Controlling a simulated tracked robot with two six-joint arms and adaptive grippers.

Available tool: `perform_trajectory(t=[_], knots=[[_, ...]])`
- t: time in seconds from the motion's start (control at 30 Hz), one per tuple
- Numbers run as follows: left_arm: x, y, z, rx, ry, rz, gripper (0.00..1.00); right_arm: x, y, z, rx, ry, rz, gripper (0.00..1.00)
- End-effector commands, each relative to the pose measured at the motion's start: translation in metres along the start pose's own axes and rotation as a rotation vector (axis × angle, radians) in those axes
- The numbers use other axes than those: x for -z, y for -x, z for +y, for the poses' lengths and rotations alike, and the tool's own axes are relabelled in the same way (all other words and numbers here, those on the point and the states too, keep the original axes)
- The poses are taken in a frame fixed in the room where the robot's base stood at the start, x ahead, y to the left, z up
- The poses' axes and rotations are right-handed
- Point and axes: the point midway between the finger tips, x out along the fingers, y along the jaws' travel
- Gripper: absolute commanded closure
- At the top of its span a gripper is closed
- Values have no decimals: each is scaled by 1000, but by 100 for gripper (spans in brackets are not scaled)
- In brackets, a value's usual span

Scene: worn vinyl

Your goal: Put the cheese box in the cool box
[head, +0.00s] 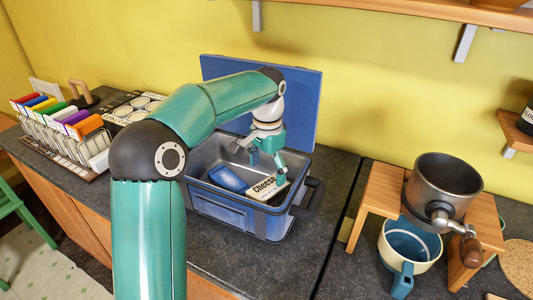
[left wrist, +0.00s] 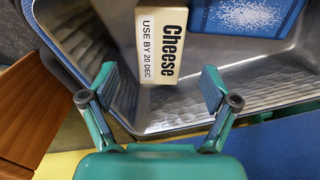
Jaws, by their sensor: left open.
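The cheese box (head: 264,188), cream with black "Cheese" lettering, is inside the cool box (head: 233,213) at its right side. It also shows in the left wrist view (left wrist: 161,45), with a "USE BY 20 DEC" label. The cool box is blue and grey, with its blue lid (head: 300,105) standing open behind. My left gripper (head: 268,166) is over the cool box, just above the cheese box. In the left wrist view its fingers (left wrist: 158,88) are spread apart, with a gap between them and the cheese box. My right gripper is out of view.
A blue pack (head: 228,178) lies in the cool box, left of the cheese box. A rack of coloured packets (head: 65,130) stands on the counter at left. A wooden stand (head: 378,195) with a metal pot (head: 445,185) and a mug (head: 408,250) stands at right.

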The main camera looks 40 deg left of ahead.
Motion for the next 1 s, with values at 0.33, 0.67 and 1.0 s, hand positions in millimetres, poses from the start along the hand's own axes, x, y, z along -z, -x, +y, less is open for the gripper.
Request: perform_trajectory(t=[0.33, 0.67, 1.0], knots=[[0, 47, 1, -1, -1, 0, 13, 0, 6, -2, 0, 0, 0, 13], [0, 49, 1, -1, -1, 0, 13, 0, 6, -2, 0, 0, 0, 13], [0, 59, 1, -1, -1, 0, 13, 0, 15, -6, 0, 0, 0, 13]])
